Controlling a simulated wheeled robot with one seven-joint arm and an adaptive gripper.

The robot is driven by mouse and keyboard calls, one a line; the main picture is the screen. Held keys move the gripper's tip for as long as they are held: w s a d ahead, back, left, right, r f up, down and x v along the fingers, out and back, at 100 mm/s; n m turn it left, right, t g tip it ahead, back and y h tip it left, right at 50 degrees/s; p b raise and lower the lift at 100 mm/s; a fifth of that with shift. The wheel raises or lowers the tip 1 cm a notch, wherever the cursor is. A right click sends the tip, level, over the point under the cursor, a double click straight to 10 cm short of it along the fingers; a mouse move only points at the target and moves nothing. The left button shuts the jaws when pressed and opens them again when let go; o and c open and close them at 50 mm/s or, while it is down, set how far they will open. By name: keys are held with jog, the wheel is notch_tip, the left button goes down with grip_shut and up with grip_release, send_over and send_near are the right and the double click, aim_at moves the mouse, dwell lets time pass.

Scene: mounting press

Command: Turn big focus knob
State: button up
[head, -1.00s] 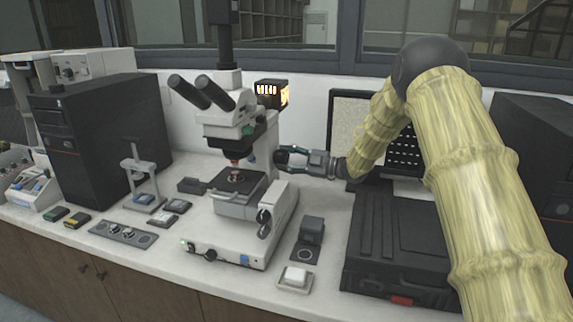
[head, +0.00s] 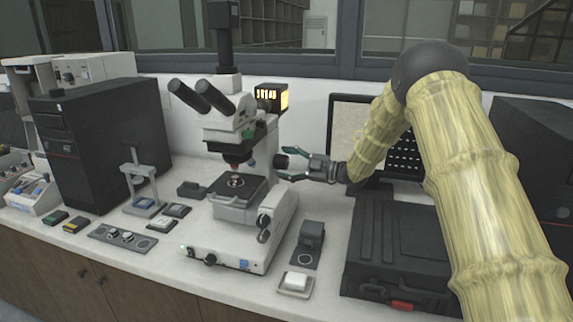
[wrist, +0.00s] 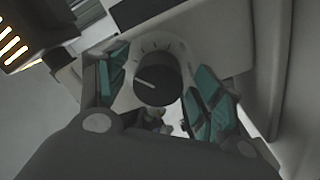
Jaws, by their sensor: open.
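A round black knob (wrist: 157,79) with a white pointer line sits on a pale plate with tick marks in the wrist view. It shows in the head view as a dark knob (head: 281,161) on the right side of the microscope arm. My gripper (wrist: 160,85) is open, with one teal finger on each side of the knob and a gap visible around it. In the head view my gripper (head: 287,163) reaches in from the right. The microscope (head: 222,128) stands upright on the bench. Lower dark side knobs (head: 264,221) sit on its right, apart from my gripper.
A glowing lamp housing (head: 272,97) is close above my gripper. A black case (head: 395,250) and a monitor (head: 345,125) are at the right. A small dark block (head: 311,234) and a white-topped tray (head: 296,282) stand right of the microscope base.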

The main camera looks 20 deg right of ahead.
jog(key=v, duration=1.2)
dwell(1.1)
